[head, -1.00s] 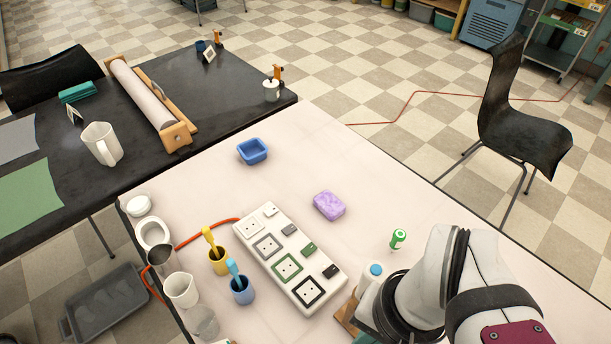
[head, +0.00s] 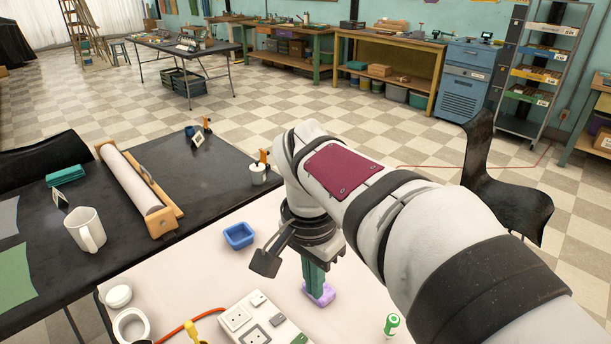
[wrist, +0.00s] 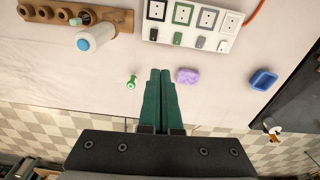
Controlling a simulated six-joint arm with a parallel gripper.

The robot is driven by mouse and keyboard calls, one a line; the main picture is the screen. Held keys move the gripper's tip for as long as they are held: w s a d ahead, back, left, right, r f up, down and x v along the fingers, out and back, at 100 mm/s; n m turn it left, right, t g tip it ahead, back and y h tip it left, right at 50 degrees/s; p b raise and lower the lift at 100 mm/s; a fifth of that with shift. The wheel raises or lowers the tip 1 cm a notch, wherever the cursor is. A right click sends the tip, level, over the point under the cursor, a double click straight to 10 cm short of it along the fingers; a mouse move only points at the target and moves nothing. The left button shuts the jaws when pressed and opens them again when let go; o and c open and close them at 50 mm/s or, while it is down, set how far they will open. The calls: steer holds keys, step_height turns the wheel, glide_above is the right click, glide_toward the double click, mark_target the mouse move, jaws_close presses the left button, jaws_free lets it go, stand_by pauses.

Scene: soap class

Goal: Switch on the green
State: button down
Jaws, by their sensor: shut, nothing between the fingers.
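The white power strip (head: 245,315) lies on the pale table, cut off by the head view's lower edge. In the wrist view the strip (wrist: 190,23) has black, green, grey and white sockets, each with a switch. The green switch (wrist: 177,38) lies beside the green-framed socket (wrist: 181,14); whether it is on I cannot tell. My gripper (wrist: 160,72) is shut and empty, its green fingers pointing toward the strip, apart from the switch in the picture. In the head view my gripper (head: 317,288) points down in front of the purple soap (head: 327,293), partly hiding it.
A blue dish (head: 239,235) stands behind the strip. A green-and-white battery-like piece (head: 391,324) stands to the right. A wooden block with holes (wrist: 75,15) and a white bottle with blue top (wrist: 95,38) are left in the wrist view. An orange cable (head: 190,325) leaves the strip.

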steer(key=w+a+f, duration=0.1)
steer(key=w+a, duration=0.2)
glide_above(303, 336)
steer(key=s+a, duration=0.1)
step_height(303, 336, down, 9)
steer(key=shift+s+a+m, duration=0.15)
steer(key=shift+a+m, duration=0.05)
steer(key=shift+m, duration=0.1)
steer(key=shift+f, duration=0.1)
steer(key=f, duration=0.9)
steer(key=w+d+f, duration=0.1)
steer(key=f, duration=0.3)
steer(key=shift+w+d+f, duration=0.1)
steer(key=shift+f, duration=0.3)
steer(key=shift+f, duration=0.2)
steer(key=shift+s+a+r, duration=0.25)
steer(key=shift+s+a, duration=0.25)
steer(key=shift+s, duration=0.05)
